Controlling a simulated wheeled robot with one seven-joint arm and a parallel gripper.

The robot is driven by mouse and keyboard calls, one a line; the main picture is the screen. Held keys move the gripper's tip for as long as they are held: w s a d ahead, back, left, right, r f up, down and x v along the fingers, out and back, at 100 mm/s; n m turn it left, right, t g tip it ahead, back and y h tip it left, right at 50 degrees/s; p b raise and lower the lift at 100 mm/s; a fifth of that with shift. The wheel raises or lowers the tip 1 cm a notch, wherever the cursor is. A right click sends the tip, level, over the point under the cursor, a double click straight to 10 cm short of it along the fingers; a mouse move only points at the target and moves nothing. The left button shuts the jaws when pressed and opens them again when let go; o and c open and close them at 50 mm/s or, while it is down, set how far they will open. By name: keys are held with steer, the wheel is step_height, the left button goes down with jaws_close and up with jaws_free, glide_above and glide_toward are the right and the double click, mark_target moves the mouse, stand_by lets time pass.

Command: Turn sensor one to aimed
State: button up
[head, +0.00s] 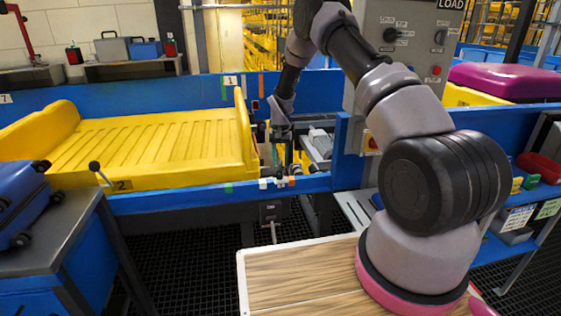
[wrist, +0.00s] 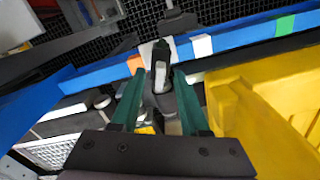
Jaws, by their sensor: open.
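In the wrist view, a small dark device with a pale grey top (wrist: 160,72), likely sensor one, stands by the blue rail beside white and orange marks. I cannot read a number on it. My gripper (wrist: 157,82) is open, with its green fingers on either side of the device. I cannot tell whether they touch it. In the head view my gripper (head: 281,158) hangs low at the right end of the yellow tray (head: 170,143), just behind the near rail. The device is mostly hidden there, and its aim is unclear.
A "1" tag (head: 231,81) is on the far rail. A control box (head: 405,45) stands behind my arm. A blue suitcase (head: 22,205) lies at left.

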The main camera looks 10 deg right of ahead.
mark_target(281, 162)
jaws_close()
steer(key=shift+n, duration=2.2)
jaws_free()
step_height(281, 162, up, 11)
